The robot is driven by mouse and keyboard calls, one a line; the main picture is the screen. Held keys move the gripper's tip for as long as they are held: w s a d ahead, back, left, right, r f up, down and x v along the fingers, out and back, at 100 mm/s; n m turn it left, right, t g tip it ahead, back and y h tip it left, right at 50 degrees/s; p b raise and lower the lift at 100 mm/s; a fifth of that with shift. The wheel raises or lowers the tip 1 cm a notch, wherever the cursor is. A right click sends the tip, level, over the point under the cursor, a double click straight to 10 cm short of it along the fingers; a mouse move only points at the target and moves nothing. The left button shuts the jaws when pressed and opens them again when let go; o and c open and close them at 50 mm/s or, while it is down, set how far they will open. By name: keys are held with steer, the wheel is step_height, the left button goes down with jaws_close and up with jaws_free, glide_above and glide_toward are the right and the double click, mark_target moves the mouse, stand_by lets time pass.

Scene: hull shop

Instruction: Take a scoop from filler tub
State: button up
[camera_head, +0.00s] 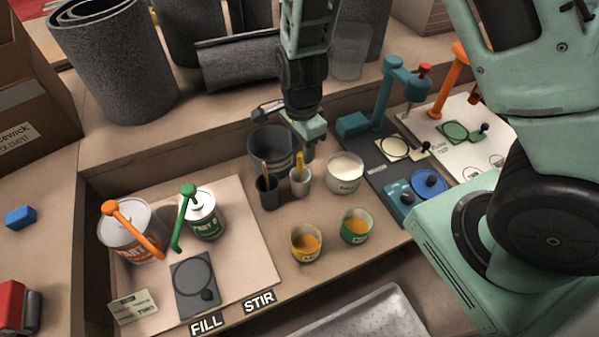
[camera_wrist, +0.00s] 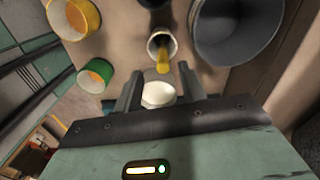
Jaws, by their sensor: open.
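The filler tub (camera_head: 345,184) is a pale, round, labelled tub holding white filler, standing right of the middle of the workbench tray. In the wrist view a white round surface (camera_wrist: 158,94), apparently its filler, shows between the fingers, partly hidden by the gripper. My gripper (camera_head: 309,150) points down, left of and behind the tub in the head view. In the wrist view my gripper (camera_wrist: 162,84) has its two dark fingers apart, with nothing visibly held. A white cup (camera_head: 300,185) with a yellow handle (camera_head: 299,163) stands left of the tub; the handle's lower end is hidden.
A dark bucket (camera_head: 262,143) and a dark cup (camera_head: 268,194) with an orange-handled tool stand left. A teal press (camera_head: 384,105) stands right. Paint cans (camera_head: 127,245) with dispensers are further left.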

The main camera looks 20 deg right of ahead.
mark_target(300, 171)
steer(key=shift+w+f, duration=0.2)
steer(key=shift+f, duration=3.1)
jaws_close()
